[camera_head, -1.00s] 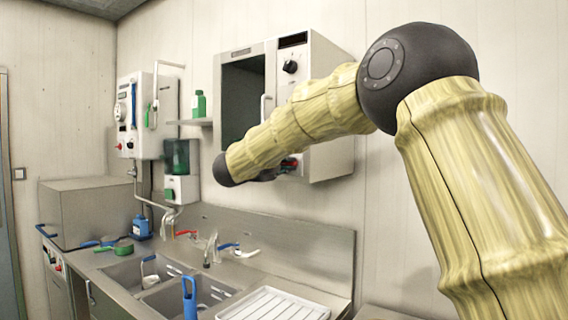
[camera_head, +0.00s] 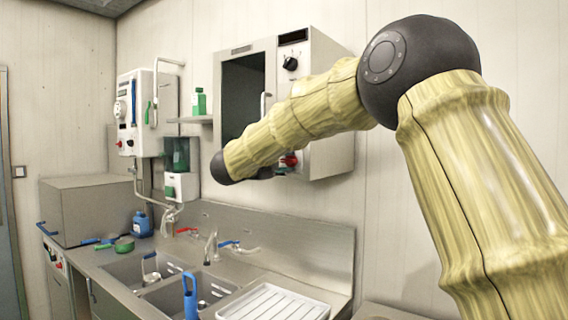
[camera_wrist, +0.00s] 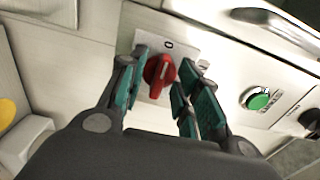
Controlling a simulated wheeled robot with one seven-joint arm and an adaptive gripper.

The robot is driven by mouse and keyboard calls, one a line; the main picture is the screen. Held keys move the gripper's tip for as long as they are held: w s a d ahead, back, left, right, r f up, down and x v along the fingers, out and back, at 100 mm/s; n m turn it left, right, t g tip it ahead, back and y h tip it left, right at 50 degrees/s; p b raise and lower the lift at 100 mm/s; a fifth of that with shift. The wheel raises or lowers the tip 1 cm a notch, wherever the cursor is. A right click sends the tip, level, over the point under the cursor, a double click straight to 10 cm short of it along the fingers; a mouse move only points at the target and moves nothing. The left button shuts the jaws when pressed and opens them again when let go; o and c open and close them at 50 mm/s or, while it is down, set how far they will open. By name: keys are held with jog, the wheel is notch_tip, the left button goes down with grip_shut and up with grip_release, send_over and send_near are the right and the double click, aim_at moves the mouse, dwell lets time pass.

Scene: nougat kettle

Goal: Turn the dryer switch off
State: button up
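A red rotary switch (camera_wrist: 159,72) sits on a pale plate (camera_wrist: 185,45) with a "0" mark just above it in the wrist view. A pale line crosses the knob's face. My gripper (camera_wrist: 163,62) is open, with one teal-padded finger on each side of the knob. I cannot tell whether the pads touch it. In the head view the red switch (camera_head: 291,159) shows low on the front of the wall-mounted cabinet (camera_head: 318,70), partly behind my arm. My gripper is mostly hidden there behind my forearm.
A green button (camera_wrist: 258,99) and a black knob (camera_wrist: 313,122) lie right of the switch, with a metal handle (camera_wrist: 275,22) above. Below are sinks (camera_head: 140,268) with taps and a white drying tray (camera_head: 272,304). A shelf (camera_head: 195,120) holds a green bottle (camera_head: 199,101).

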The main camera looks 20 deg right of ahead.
jog(key=v, duration=1.1)
jog(key=shift+s+a, duration=0.1)
jog(key=shift+a, duration=0.05)
